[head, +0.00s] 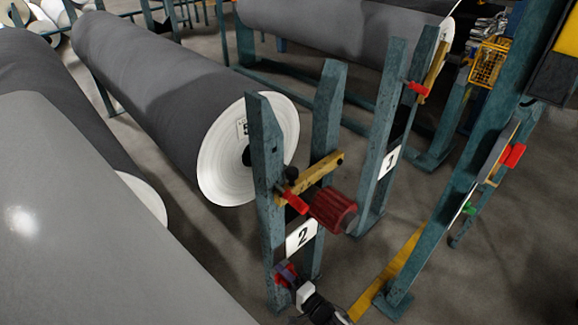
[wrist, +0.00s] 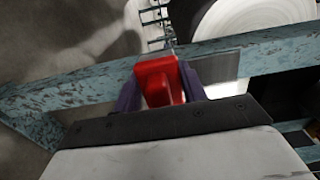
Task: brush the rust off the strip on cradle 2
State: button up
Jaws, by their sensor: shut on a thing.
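Cradle 2 (head: 266,165) is a pair of teal posts with a white number plate (head: 302,237) reading 2, in front of a grey roll's white end. My gripper (head: 288,274) is low at the cradle's near post, below the plate. In the wrist view its purple fingers (wrist: 160,88) are shut on a red block-like thing (wrist: 158,78), perhaps the brush. The red thing's far end is close to a teal bar (wrist: 85,88); I cannot tell if they touch. A grey flat piece (wrist: 212,72) lies behind it, perhaps the strip. No rust can be made out.
Another numbered cradle (head: 378,150) stands to the right.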

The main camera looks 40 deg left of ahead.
jog(key=shift+s+a+r, duration=0.15)
jog(key=shift+s+a, duration=0.2)
jog(key=shift+s, duration=0.3)
jog(key=shift+c, duration=0.3)
jog(key=d+p, duration=0.1)
jog(key=d, duration=0.5)
jog(key=shift+p, duration=0.35)
jog(key=shift+d, duration=0.25)
jog(key=shift+s+d+p, duration=0.15)
jog(key=shift+d+p, duration=0.15)
jog(key=shift+d, duration=1.1)
